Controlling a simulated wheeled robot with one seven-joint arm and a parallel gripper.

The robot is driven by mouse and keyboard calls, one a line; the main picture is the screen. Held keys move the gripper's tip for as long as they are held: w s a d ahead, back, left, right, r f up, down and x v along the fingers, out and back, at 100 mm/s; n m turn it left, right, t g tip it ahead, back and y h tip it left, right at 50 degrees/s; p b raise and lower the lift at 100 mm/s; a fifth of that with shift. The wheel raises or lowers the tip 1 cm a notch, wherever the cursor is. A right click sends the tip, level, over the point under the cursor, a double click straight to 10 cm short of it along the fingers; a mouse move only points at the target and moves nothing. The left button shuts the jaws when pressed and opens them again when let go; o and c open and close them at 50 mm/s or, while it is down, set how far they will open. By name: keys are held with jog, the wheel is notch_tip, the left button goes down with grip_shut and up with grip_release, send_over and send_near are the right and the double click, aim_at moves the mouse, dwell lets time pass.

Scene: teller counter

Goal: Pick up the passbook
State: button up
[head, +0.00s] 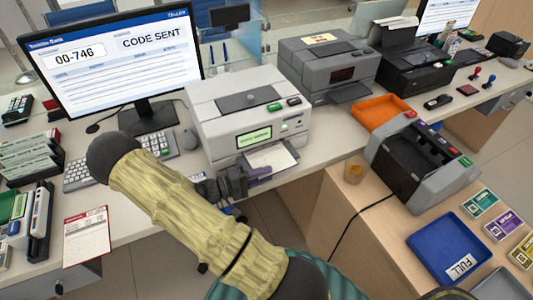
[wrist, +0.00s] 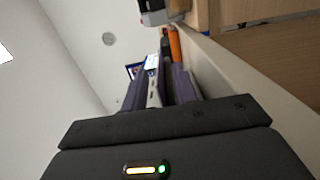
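A pale, flat booklet that looks like the passbook (head: 272,158) sticks out of the front slot of the light grey printer (head: 222,131). My gripper (head: 262,174) is just in front of and below its near edge in the head view. In the wrist view, the two purple fingers (wrist: 160,88) stand apart with a narrow pale strip visible between them. I cannot make out the passbook clearly there. The gripper looks open, and I see no clear hold on anything.
A monitor (head: 112,62) and keyboard (head: 78,176) stand left of the printer. A grey printer (head: 328,58), an orange tray (head: 372,110) and a dark counting machine (head: 425,150) are to the right.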

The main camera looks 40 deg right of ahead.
grip_shut()
jog(key=shift+r+p, duration=0.4)
jog(key=s+a+p, duration=0.2)
jog(key=s+a, duration=0.2)
jog(key=s, duration=1.3)
jog(key=shift+s+a, duration=0.15)
jog(key=shift+s, duration=0.15)
jog(key=shift+f, duration=0.1)
